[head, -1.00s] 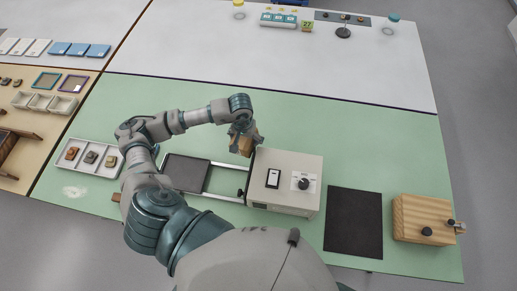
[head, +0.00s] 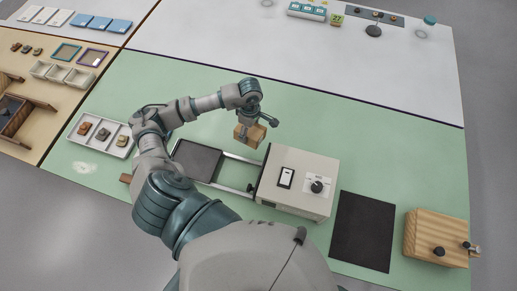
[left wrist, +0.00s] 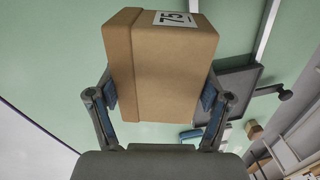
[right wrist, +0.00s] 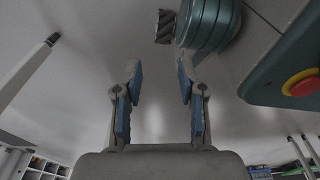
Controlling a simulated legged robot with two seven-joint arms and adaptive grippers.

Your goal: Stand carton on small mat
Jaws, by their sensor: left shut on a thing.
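My left gripper (head: 257,120) is shut on a brown carton (head: 250,134). It holds the carton over the green table, behind the rail of the pale machine. In the left wrist view the carton (left wrist: 165,70) sits between both fingers and bears a white label reading 75. A dark mat (head: 362,232) lies flat and bare on the table, right of the machine. A dark square plate (head: 196,160) is at the left end of the rail; I cannot tell which one is the small mat. My right gripper (right wrist: 160,70) is open and empty in the right wrist view.
The pale machine (head: 300,180) with a knob stands between the carton and the dark mat. A wooden block (head: 436,237) stands right of the mat. A white tray (head: 104,136) of sherds lies at the left. The green table behind the machine is clear.

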